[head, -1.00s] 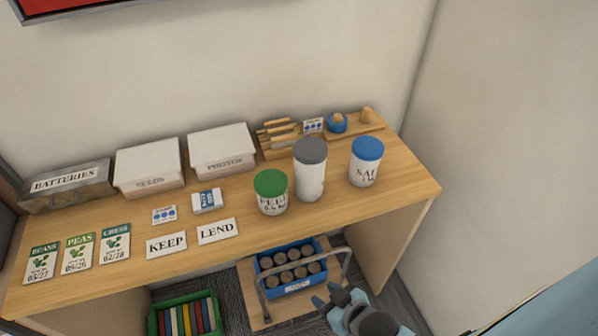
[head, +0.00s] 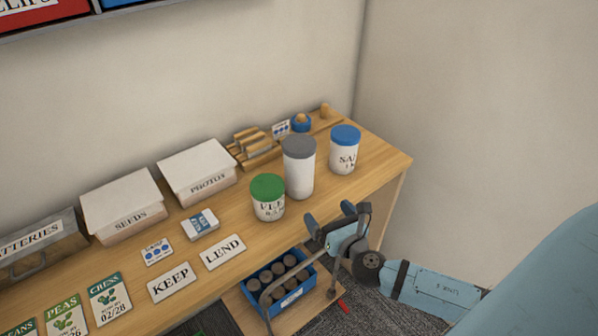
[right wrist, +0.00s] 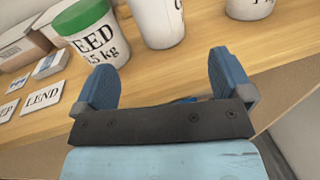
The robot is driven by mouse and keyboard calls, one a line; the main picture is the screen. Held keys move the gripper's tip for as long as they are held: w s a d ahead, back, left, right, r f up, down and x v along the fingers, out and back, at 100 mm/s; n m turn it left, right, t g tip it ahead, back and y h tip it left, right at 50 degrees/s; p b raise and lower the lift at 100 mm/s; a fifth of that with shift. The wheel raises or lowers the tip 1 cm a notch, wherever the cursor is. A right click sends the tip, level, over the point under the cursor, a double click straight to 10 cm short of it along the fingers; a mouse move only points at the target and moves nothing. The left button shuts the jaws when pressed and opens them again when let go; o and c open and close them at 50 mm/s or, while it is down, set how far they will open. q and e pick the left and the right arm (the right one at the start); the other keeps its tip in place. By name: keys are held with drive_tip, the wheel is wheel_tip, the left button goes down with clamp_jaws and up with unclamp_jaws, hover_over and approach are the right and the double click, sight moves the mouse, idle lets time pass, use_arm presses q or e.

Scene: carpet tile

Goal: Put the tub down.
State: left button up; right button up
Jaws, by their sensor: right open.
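Three tubs stand upright on the wooden desk (head: 215,262). One has a green lid (head: 267,197) and a label reading FEED, one is taller with a grey lid (head: 299,168), and one has a blue lid (head: 345,150). My right gripper (head: 330,214) is open and empty at the desk's front edge, apart from the tubs. In the right wrist view its two blue fingers (right wrist: 163,72) are spread, with the green-lidded tub (right wrist: 96,38) beyond the left finger and the grey-lidded tub (right wrist: 158,20) beyond the gap. My left gripper is not in view.
LEND (head: 223,252) and KEEP (head: 172,282) cards lie left of the tubs. Behind them are the PHOTOS (head: 197,172) and SEEDS (head: 123,206) boxes and a wooden rack (head: 252,150). A cart with a blue crate (head: 292,302) stands below the front edge.

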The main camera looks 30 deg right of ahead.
sight(306, 186)
drive_tip(key=shift+n, duration=0.4)
drive_tip(key=w, duration=0.5)
drive_tip(key=w+d+p, duration=0.1)
drive_tip(key=w, duration=0.2)
drive_tip(key=shift+r, duration=0.25)
drive_tip(key=shift+w+d+f+p, duration=0.1)
drive_tip(key=shift+w+p, duration=0.2)
drive_tip(key=shift+w, duration=1.15)
drive_tip(key=shift+w+d+f+p, duration=0.1)
drive_tip(key=shift+w+p, duration=0.15)
drive_tip(key=shift+w, duration=1.2)
drive_tip(key=c, duration=1.5)
drive_tip(key=shift+w+r, duration=0.1)
drive_tip(key=shift+r, duration=0.1)
drive_tip(key=c, duration=0.3)
